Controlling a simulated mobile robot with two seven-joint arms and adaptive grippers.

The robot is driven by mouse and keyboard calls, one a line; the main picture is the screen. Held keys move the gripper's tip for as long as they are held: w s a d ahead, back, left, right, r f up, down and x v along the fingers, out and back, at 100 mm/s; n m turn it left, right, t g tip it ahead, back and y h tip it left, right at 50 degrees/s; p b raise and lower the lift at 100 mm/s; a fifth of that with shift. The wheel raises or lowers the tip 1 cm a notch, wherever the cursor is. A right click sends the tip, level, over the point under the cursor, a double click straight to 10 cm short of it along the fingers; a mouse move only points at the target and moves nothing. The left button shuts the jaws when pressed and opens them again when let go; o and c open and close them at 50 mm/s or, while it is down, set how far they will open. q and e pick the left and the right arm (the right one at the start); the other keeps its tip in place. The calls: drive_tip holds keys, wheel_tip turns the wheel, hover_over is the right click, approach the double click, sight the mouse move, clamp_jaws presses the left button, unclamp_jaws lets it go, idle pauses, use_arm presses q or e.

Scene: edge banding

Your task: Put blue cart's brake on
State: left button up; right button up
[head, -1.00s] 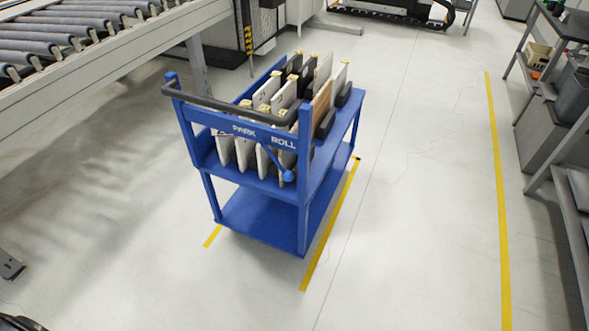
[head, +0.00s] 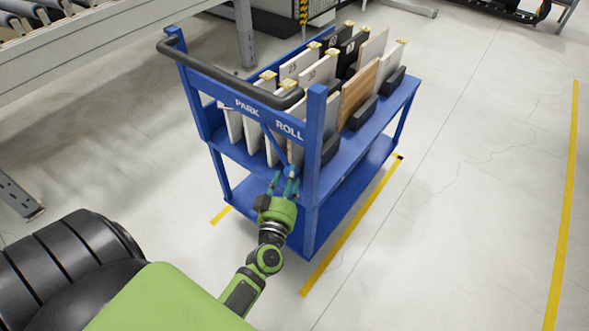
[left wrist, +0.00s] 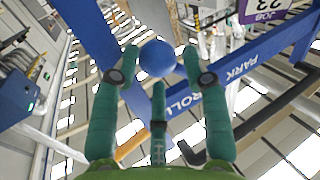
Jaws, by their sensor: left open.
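The blue cart (head: 318,200) stands ahead, with PARK and ROLL printed on its front panel (head: 240,98). The brake lever's blue ball knob (head: 291,171) sits below the panel, under the ROLL end. My left gripper (head: 284,184) is open at the knob, its fingers pointing up toward it. In the left wrist view, the blue knob (left wrist: 157,58) shows between the spread green fingers, near their tips; I cannot tell whether any finger touches it. The PARK and ROLL panel (left wrist: 210,90) runs behind it. My right gripper is not in view.
The cart carries several upright panels (head: 358,92) in black holders. A dark push handle (head: 225,82) runs along its near top. A roller conveyor (head: 90,50) stands at the left. Yellow floor lines (head: 350,232) lie beside the cart. The floor at right is clear.

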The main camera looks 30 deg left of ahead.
use_arm(q)
drive_tip(key=x, duration=0.2)
drive_tip(key=shift+w, duration=0.25)
drive_tip(key=shift+w+a, duration=0.2)
drive_tip(key=shift+w, duration=0.2)
drive_tip(key=c, duration=0.9)
clamp_jaws()
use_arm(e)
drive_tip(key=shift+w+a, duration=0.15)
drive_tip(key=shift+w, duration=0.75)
use_arm(q)
drive_tip(key=shift+f, duration=0.1)
